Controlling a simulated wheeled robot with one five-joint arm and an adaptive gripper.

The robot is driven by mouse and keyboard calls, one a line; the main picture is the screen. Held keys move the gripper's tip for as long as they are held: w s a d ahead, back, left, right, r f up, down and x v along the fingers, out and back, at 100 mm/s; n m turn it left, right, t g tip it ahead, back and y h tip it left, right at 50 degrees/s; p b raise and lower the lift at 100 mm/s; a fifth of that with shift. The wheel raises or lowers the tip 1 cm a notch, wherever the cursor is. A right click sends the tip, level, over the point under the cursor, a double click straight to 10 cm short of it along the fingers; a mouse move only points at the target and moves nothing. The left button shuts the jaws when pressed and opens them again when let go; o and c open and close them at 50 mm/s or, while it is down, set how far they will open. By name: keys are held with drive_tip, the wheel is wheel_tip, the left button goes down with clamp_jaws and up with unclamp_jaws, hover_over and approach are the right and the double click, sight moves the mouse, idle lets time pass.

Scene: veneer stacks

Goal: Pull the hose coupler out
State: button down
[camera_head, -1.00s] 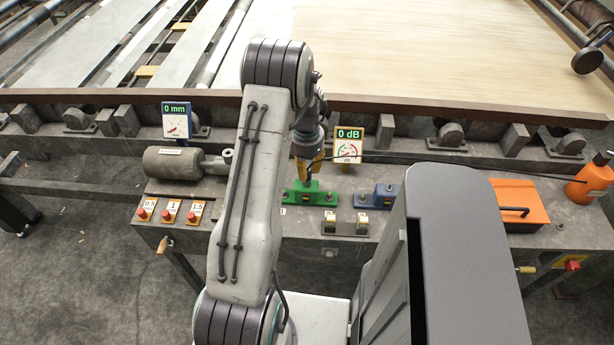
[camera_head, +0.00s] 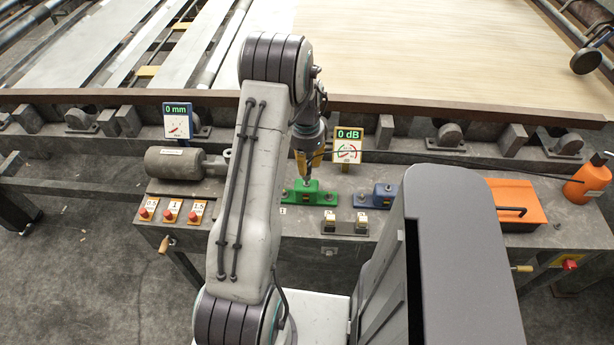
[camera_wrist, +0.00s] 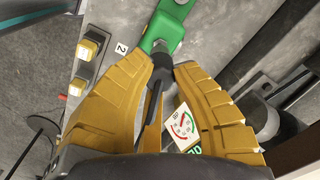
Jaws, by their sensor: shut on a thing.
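My gripper (camera_wrist: 163,72) is shut on a dark hose coupler (camera_wrist: 158,62), held between its two yellow fingertips. In the head view my gripper (camera_head: 306,168) is partly hidden behind my arm, just above the green socket block (camera_head: 312,196). The green block also shows at the top of the wrist view (camera_wrist: 172,18). The coupler's far end meets the green block's near end in the wrist view; I cannot tell whether it is still seated. A dark hose runs back from the coupler between the fingers.
A blue block (camera_head: 376,196) sits right of the green one, with two small switches (camera_head: 345,225) in front. A "0 dB" gauge (camera_head: 348,146) stands behind. A motor (camera_head: 174,164) is at left. An orange case (camera_head: 516,205) and orange bottle (camera_head: 588,182) are at right.

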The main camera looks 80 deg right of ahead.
drive_tip(key=shift+r, duration=0.1)
drive_tip(key=shift+r+p, duration=1.2)
drive_tip(key=shift+r, duration=0.75)
